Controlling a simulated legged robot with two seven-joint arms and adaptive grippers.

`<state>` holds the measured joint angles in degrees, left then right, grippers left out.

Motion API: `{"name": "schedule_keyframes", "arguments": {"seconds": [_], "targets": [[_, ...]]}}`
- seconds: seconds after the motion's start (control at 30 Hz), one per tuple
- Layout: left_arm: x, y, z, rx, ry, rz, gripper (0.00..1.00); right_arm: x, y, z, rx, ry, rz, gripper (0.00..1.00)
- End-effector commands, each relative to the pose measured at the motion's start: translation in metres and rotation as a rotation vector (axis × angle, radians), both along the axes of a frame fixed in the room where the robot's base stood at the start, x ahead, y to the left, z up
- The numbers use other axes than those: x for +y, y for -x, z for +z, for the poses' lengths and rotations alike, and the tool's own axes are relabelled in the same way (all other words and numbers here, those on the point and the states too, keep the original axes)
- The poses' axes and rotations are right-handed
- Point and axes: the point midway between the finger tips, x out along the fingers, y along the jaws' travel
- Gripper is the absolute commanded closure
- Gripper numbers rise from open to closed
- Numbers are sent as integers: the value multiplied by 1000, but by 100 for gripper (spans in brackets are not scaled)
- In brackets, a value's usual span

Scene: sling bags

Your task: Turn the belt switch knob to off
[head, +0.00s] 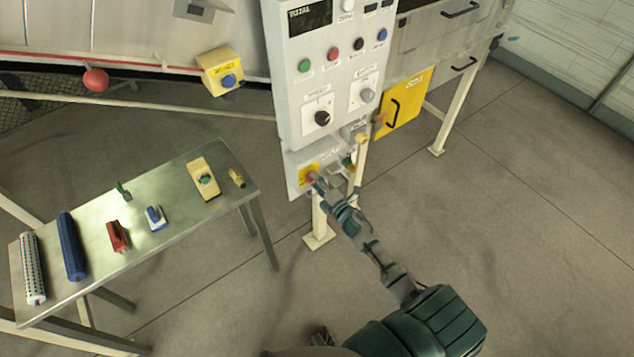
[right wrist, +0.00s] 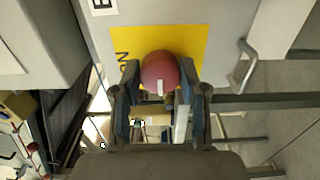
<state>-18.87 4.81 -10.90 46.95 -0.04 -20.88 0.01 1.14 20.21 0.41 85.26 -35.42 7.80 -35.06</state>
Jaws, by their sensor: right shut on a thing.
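The belt switch knob (right wrist: 158,70) is a red round knob with a white mark, in front of a yellow plate (right wrist: 193,41) in the right wrist view. Dark letters, seemingly "ON", stand on the plate left of the knob. The white mark is at the knob's lower edge. In the head view the yellow plate (head: 307,172) is on the grey lower box. My right gripper (head: 316,184) reaches it from below right. Its fingers (right wrist: 160,92) are on either side of the knob and shut on it. My left gripper is not seen.
The control panel (head: 335,75) with buttons and two dials is above the box. A bent metal handle (right wrist: 246,66) is right of the knob. A steel table (head: 165,180) with rollers and tools stands left. A support leg (head: 319,222) is below the box. The right floor is clear.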

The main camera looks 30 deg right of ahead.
Motion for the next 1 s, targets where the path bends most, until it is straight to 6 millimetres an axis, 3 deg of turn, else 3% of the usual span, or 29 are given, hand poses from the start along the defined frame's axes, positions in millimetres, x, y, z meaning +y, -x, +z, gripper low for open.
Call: {"name": "schedule_keyframes", "arguments": {"seconds": [0.43,0.47,0.53,0.87,1.0], "targets": [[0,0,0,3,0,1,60,6,2,-5,6,9,9,92],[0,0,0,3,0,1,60,6,2,-5,7,9,9,50],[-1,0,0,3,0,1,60,5,2,-5,6,9,7,33],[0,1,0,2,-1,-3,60,0,3,-4,5,6,3,32],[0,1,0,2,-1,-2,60,-1,18,-4,6,5,3,32]]}}
